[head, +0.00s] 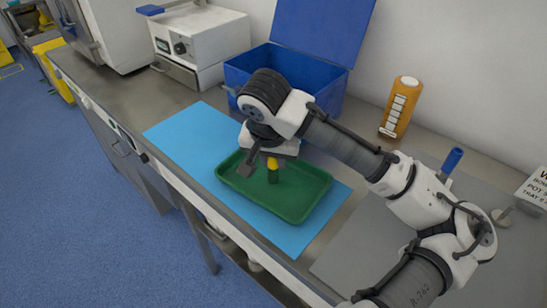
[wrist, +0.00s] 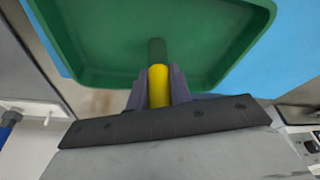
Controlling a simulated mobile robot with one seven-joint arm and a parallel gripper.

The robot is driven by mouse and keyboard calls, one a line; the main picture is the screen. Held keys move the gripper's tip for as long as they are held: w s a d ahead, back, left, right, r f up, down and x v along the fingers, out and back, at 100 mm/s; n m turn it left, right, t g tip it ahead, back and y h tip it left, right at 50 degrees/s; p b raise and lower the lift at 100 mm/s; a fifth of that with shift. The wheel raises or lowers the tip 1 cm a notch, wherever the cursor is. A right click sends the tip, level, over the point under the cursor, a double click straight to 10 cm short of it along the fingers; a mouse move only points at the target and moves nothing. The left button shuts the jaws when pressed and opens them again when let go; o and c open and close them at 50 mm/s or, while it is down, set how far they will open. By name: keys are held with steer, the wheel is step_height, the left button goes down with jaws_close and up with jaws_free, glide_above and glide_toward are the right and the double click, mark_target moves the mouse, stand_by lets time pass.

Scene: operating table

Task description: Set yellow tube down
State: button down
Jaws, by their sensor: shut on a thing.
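The yellow tube (wrist: 158,88) is between the two fingers of my gripper (wrist: 157,76), which is shut on it. The tube shows as a small yellow piece in the head view (head: 272,163), below my gripper (head: 268,160). A dark green length continues from its far end; I cannot tell if it is part of the tube. The green tray (head: 305,207) lies under my gripper, and it also fills the upper wrist view (wrist: 90,45). The tube is upright over the tray's inside; whether it touches the floor is unclear.
The tray sits on a light blue mat (head: 180,135). Behind it is an open blue box (head: 235,77). An orange bottle (head: 399,108) and a blue tube-like thing (head: 451,161) stand to the right. A white device (head: 197,42) is at the back left.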

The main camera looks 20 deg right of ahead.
steer(key=c, duration=1.3)
jaws_free()
steer(key=shift+o, duration=0.2)
steer(key=b+v, duration=0.1)
steer(key=v, duration=1.1)
